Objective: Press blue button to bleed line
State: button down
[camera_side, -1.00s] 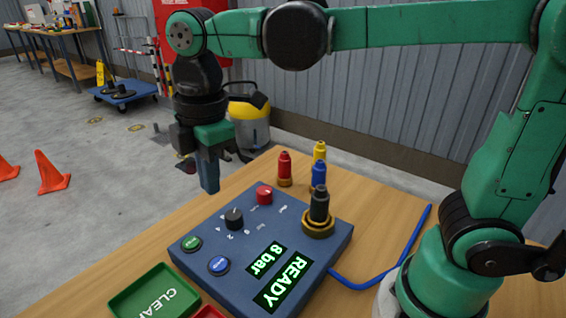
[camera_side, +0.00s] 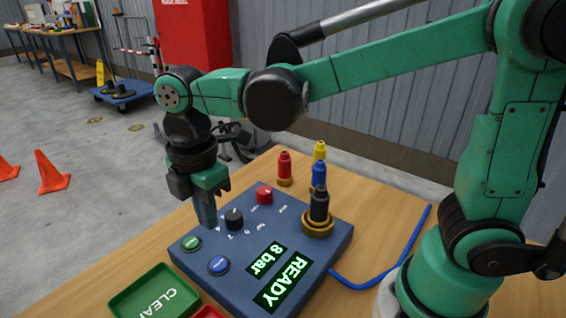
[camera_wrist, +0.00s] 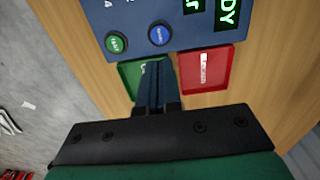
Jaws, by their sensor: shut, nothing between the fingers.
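The blue button (camera_side: 218,265) is a round cap in a dark ring on the near left of the blue control box (camera_side: 320,238). In the wrist view the blue button (camera_wrist: 159,35) is ahead of my fingers, with the green button (camera_wrist: 116,42) to its left. My gripper (camera_side: 208,222) is shut and empty. In the side view its fingertips point down by the box's left part, between the green button (camera_side: 191,243) and the black knob (camera_side: 233,218). In the wrist view my gripper (camera_wrist: 155,66) shows no contact with the blue button.
The box's display (camera_side: 280,277) reads READY and 8 bar. A red button (camera_side: 264,194) is at its back. A green tray (camera_side: 122,304) and a red tray (camera_wrist: 232,64) lie in front. Red, blue and yellow fittings stand behind, and a black one (camera_side: 319,205) stands on the box.

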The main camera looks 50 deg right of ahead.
aim_at(217, 264)
notch_tip(217, 264, down, 9)
jog(key=shift+r, duration=0.2)
dwell(0.4)
jog(key=shift+f, duration=0.85)
jog(key=shift+r, duration=0.15)
jog(key=shift+r, duration=4.3)
jog(key=shift+w, duration=0.1)
jog(key=s+d+r+m+t, duration=0.1)
jog(key=d+m+t, duration=0.2)
jog(key=d+m, duration=0.3)
jog(key=s+d+r+m+t, duration=0.1)
jog(key=d+m+t, duration=0.3)
jog(key=m, duration=0.8)
jog(key=shift+s+d, duration=0.75)
jog(key=shift+d, duration=0.4)
